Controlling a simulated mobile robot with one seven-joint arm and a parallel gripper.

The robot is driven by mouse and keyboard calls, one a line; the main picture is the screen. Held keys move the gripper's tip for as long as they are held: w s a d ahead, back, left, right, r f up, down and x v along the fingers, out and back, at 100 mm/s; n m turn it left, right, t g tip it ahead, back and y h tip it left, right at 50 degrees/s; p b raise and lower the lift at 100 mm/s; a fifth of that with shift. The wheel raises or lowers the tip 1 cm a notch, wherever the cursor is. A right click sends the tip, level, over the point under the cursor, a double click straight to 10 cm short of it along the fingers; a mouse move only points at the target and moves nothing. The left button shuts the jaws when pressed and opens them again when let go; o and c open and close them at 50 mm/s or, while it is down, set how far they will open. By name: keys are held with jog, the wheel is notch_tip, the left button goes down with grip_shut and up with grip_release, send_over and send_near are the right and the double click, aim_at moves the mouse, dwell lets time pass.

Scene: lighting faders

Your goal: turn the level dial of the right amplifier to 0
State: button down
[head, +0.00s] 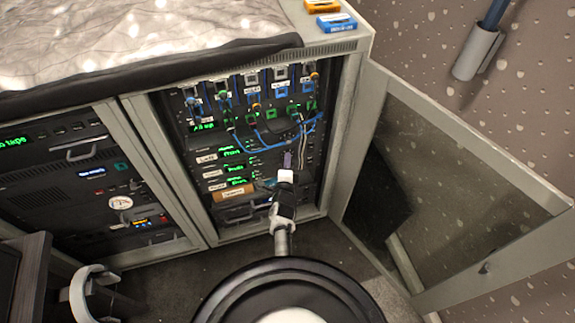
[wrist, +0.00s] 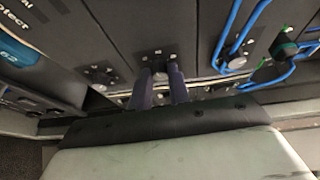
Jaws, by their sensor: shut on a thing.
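My gripper (head: 288,158) reaches the front of the open equipment rack, on the right side of the rack's units. In the wrist view its two dark purple fingers (wrist: 161,72) are closed around a small dark dial (wrist: 158,57) on a black panel, below partly readable white lettering. The fingers hide much of the dial, and I cannot read its setting. A second, similar dial (wrist: 99,74) shows farther left on the panel. In the head view my gripper hides the held dial, and I cannot make out which amplifier it belongs to.
Blue cables (head: 268,140) loop across the rack just above my gripper, and run close at the right in the wrist view (wrist: 238,30). An open glass door (head: 455,180) stands to the right. An orange-brown roll (head: 229,196) lies left of my gripper. Cassettes (head: 336,22) lie on top.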

jog(key=n+t+b, duration=0.1)
jog(key=n+b, duration=0.2)
jog(key=b, duration=0.1)
jog(key=f+n+t+b, duration=0.1)
jog(key=n+b, duration=0.2)
jog(key=b, duration=0.1)
jog(key=shift+b, duration=0.3)
jog(key=shift+r+n+y, duration=0.15)
jog(key=shift+n+y, duration=0.15)
jog(key=c, duration=1.3)
grip_release()
jog(key=shift+r, duration=0.1)
